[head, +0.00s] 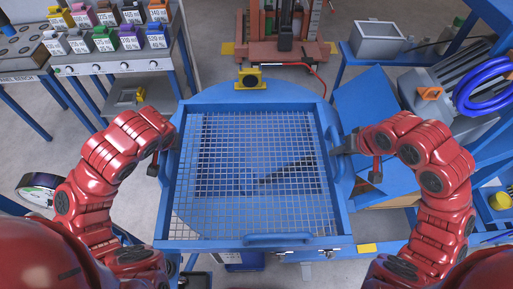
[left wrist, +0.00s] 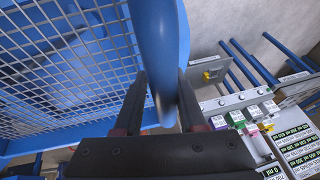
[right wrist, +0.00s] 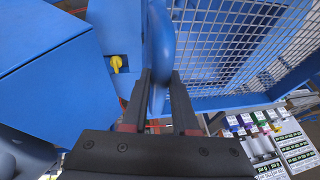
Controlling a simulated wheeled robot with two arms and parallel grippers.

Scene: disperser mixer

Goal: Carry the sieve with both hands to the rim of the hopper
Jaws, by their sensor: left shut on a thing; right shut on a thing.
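The sieve (head: 331,200) is a blue square frame with a wire mesh, in the middle of the head view. My left gripper (head: 163,158) is shut on its left handle, and the blue handle bar (left wrist: 155,50) runs between the fingers (left wrist: 157,105) in the left wrist view. My right gripper (head: 347,148) is shut on the right handle (right wrist: 158,45), between the fingers (right wrist: 160,100) in the right wrist view. Blue surfaces and a dark bar show through the mesh. A rounded blue rim, apparently the hopper (head: 270,88), shows behind the sieve. I cannot tell the gap between them.
A yellow box-shaped device (head: 250,79) stands just behind the sieve. A rack of coloured containers (head: 110,60) is at the left. Blue panels (head: 375,115) and a shelf with coiled blue hose (head: 485,88) are at the right. A red-based machine (head: 283,45) stands at the back.

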